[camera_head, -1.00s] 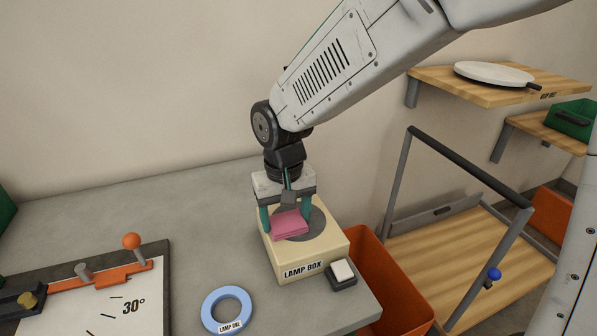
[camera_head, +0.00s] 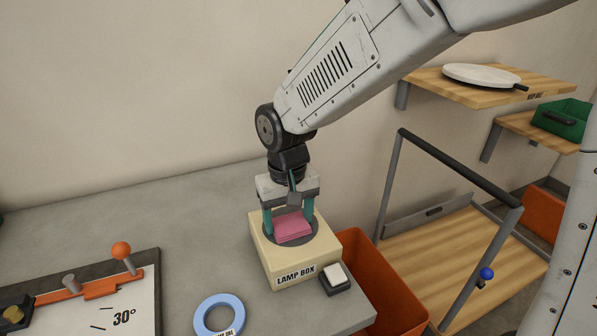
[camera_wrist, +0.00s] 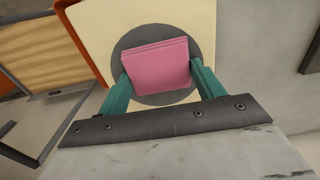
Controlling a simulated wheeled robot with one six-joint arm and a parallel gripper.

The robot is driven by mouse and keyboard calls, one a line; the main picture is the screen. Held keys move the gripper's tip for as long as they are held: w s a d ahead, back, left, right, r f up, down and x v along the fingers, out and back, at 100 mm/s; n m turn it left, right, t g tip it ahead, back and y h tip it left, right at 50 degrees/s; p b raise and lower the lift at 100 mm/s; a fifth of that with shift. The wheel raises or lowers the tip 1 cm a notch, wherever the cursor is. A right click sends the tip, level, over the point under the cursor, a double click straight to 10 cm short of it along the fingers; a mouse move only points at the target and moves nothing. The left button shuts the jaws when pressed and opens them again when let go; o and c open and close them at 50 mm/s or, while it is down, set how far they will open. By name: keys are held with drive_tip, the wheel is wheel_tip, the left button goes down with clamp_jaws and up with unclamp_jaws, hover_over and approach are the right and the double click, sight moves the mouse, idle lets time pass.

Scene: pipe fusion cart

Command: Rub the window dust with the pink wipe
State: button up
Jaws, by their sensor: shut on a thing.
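The pink wipe (camera_head: 293,228) is a folded pad held between the two green fingers of my gripper (camera_head: 289,223). It lies over the round dark grey window (camera_head: 311,238) on top of the cream lamp box (camera_head: 268,262). In the wrist view the wipe (camera_wrist: 158,66) covers the middle of the window (camera_wrist: 160,98), and a grey ring shows around it. My gripper (camera_wrist: 160,72) is shut on the wipe's two sides. Whether the wipe touches the window is hard to tell. No dust can be made out on the visible ring; the area under the wipe is hidden.
A black block with a white button (camera_head: 335,275) stands at the box's front right. A blue ring (camera_head: 209,325) lies at front left, near an angle board with an orange lever (camera_head: 121,251). An orange bin (camera_head: 395,303) and a cart (camera_head: 400,262) stand to the right.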

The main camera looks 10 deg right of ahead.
drive_tip(key=shift+w+d, duration=0.25)
drive_tip(key=shift+d, duration=0.95)
drive_tip(key=shift+w+d+r, duration=0.1)
drive_tip(key=shift+d+r, duration=0.05)
drive_tip(key=shift+r, duration=0.05)
wheel_tip(320, 180, up, 3)
drive_tip(key=shift+f, duration=0.1)
drive_tip(key=shift+r, duration=2.6)
